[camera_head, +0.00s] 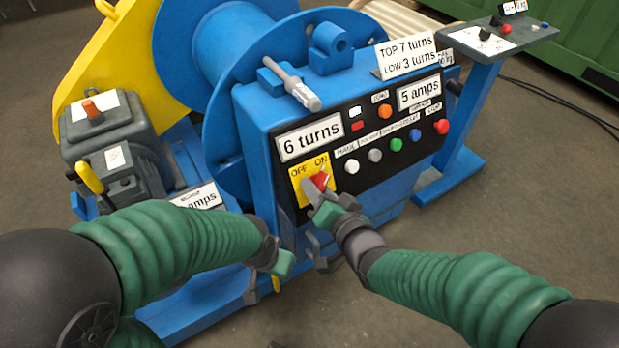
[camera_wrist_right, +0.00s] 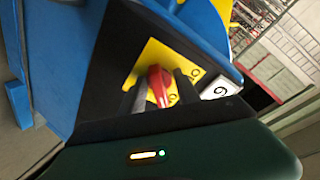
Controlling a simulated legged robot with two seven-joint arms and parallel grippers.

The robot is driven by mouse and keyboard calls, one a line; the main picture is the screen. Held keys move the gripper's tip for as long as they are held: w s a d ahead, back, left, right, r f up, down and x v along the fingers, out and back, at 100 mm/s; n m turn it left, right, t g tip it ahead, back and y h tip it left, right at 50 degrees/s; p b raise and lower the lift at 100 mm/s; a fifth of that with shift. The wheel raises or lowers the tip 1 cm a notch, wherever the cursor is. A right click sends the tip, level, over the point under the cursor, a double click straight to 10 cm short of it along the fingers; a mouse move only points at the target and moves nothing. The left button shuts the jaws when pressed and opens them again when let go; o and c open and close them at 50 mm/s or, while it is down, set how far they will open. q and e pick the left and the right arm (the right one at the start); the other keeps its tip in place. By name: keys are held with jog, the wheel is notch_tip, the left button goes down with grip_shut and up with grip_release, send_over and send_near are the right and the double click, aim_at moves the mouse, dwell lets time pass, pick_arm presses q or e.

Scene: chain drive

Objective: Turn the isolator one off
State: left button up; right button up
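The isolator is a red rotary handle (camera_head: 321,180) on a yellow plate (camera_head: 303,186) marked OFF at left and ON at right, on the front panel's lower left. The handle leans toward the ON side. My right gripper (camera_head: 318,194) is at the handle and covers part of it. In the right wrist view, the red handle (camera_wrist_right: 158,82) stands between the two dark fingers, which are apart on either side of it; firm contact does not show.
The black panel (camera_head: 360,150) carries several coloured buttons to the right of the isolator, close to my right gripper. A grey-tipped lever (camera_head: 297,90) lies on top of the blue housing. A motor with a yellow handle (camera_head: 90,178) stands at left. Open floor lies at right.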

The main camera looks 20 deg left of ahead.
jog(key=shift+d+r, duration=0.15)
jog(key=shift+d, duration=0.55)
jog(key=shift+c, duration=1.3)
jog(key=shift+a, duration=0.5)
grip_shut()
pick_arm(q)
jog(key=shift+d+r, duration=0.15)
jog(key=shift+d, duration=0.25)
pick_arm(e)
jog(key=shift+d, duration=0.1)
